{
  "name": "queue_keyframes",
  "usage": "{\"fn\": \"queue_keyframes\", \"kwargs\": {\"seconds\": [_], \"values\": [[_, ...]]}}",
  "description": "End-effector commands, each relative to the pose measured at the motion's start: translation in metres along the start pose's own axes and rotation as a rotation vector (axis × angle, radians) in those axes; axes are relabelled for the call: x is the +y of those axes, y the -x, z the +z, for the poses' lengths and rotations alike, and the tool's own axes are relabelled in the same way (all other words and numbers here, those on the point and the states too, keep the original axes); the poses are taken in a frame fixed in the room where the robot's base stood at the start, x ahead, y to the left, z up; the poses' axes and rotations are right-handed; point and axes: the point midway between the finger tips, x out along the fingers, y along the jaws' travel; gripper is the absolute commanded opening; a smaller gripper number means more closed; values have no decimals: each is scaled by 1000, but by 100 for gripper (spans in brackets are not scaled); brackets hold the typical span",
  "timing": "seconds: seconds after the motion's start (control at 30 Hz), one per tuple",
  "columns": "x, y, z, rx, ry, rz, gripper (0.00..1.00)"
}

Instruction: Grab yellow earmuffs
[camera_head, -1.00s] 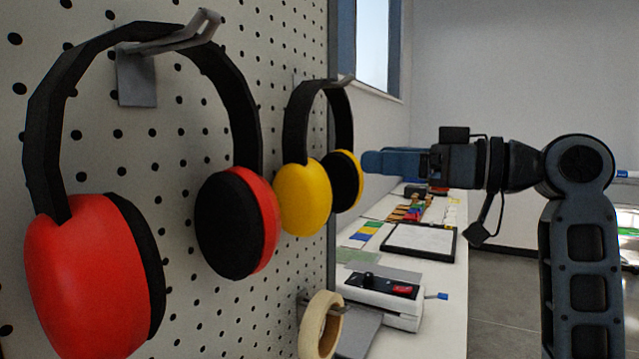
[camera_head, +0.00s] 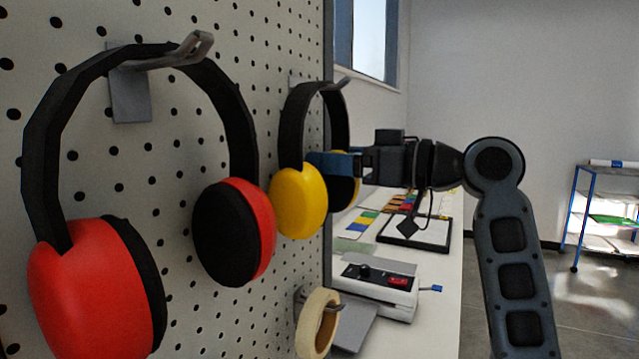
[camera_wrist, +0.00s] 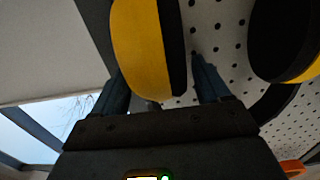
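The yellow earmuffs (camera_head: 299,202) hang by their black headband from a hook on the pegboard, with one yellow cup on each side. My gripper (camera_head: 330,164) reaches in from the right at the right-hand cup, and its blue fingers overlap the upper part of that cup. In the wrist view, one yellow cup with dark padding (camera_wrist: 145,50) lies between the two spread fingers of my gripper (camera_wrist: 160,90). The gripper is open around this cup. I cannot tell whether either finger touches it. The other cup (camera_wrist: 290,45) shows at the upper right there.
Red earmuffs (camera_head: 90,290) hang nearer on the same pegboard (camera_head: 180,320). A tape roll (camera_head: 318,322) hangs below the yellow pair. A white bench (camera_head: 440,290) behind holds a machine (camera_head: 372,290) and a black-framed tray. A blue rack (camera_head: 575,215) stands far right.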

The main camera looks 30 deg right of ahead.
Motion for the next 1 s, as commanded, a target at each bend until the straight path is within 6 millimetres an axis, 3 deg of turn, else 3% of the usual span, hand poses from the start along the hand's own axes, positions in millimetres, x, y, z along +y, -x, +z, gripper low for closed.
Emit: {"fn": "queue_keyframes", "kwargs": {"seconds": [0.07,0.6,1.0], "values": [[0,0,0,0,0,0,67],[0,0,0,1,0,0,16],[0,2,-5,3,2,0,15]]}}
